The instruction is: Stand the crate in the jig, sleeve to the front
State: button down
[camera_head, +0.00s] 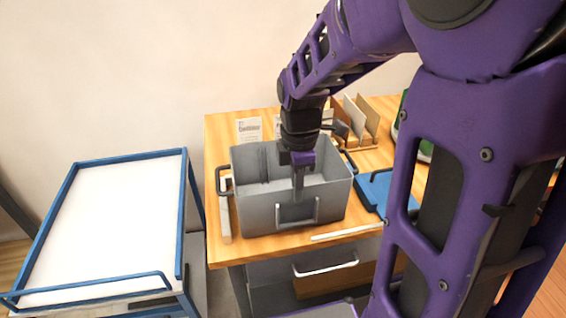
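The grey open-topped crate (335,207) stands upright near the front left of the wooden table. Dark handles show on its left and right ends. Its long front side, facing me, carries a dark rectangular panel with a light bracket (296,220), possibly the sleeve. My gripper (298,190) points down over the crate, its fingers overlapping the front wall near the middle. Whether they grip the wall is unclear. A pale strip (226,222) at the left of the crate and a white strip (346,232) at its front right may be parts of the jig.
A blue-framed cart with a white top (105,220) stands left of the table (222,130), its top empty. A blue flat object (385,192) lies right of the crate. A wooden rack with cards (362,125) stands behind. My arm hides the table's right side.

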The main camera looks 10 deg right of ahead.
jog(key=shift+f, duration=0.1)
jog(key=c, duration=1)
grip_release()
jog(key=shift+c, duration=0.2)
notch_tip(320, 180, up, 12)
jog(key=p, duration=0.2)
jog(key=shift+r, duration=0.2)
